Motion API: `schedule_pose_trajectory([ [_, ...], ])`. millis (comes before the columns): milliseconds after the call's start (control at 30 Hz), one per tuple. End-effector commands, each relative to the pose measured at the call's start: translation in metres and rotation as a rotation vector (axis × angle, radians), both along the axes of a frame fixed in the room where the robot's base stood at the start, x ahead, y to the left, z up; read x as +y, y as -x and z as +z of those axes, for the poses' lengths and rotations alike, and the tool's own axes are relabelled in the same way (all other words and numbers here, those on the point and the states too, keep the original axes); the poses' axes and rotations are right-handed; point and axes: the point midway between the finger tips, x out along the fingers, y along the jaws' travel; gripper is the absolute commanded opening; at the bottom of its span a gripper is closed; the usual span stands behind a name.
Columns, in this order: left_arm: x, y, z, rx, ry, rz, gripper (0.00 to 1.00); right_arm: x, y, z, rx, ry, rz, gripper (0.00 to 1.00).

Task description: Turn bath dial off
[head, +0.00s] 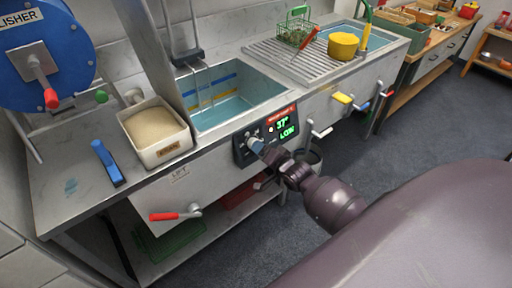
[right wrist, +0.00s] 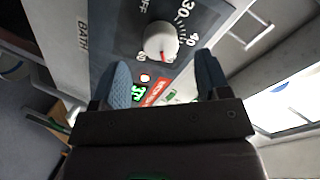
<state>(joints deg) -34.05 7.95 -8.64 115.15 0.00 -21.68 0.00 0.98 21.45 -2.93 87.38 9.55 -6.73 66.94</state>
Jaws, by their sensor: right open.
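The bath dial (right wrist: 160,40) is a round pale knob with a red mark in the right wrist view. The mark sits on the knob's lower side, away from the OFF lettering (right wrist: 141,8) at the top. My right gripper (right wrist: 164,64) is open, its two blue-grey fingers apart on either side just below the knob. I cannot tell whether they touch it. In the head view my right gripper (head: 257,146) is at the dark control panel (head: 240,151) and hides much of the dial. The green display (head: 287,128) reads 37° and LOW. My left gripper is not in view.
The panel is on the front of a steel bench with a water bath (head: 232,105). A sand bin (head: 155,132) and blue-handled tool (head: 107,163) are left. A red lever (head: 166,216) and white crank handle (head: 320,132) stick out from the front.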

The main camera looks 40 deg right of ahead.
Motion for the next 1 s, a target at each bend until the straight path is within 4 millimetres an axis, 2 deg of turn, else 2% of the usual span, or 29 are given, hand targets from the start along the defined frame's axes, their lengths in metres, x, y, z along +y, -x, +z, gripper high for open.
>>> schedule_pose_trajectory([
  [100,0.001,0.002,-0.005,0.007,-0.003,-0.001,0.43,0.000,-0.018,-0.006,0.001,0.003,0.001,0.69],
  [300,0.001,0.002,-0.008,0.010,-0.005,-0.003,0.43,0.000,-0.037,-0.010,0.001,0.001,0.000,0.69],
  [733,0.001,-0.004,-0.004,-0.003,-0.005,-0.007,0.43,0.000,-0.043,-0.010,0.001,0.002,0.000,0.69],
  [1000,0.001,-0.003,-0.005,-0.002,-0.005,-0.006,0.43,0.000,-0.043,-0.010,0.001,0.002,0.000,0.30],
])
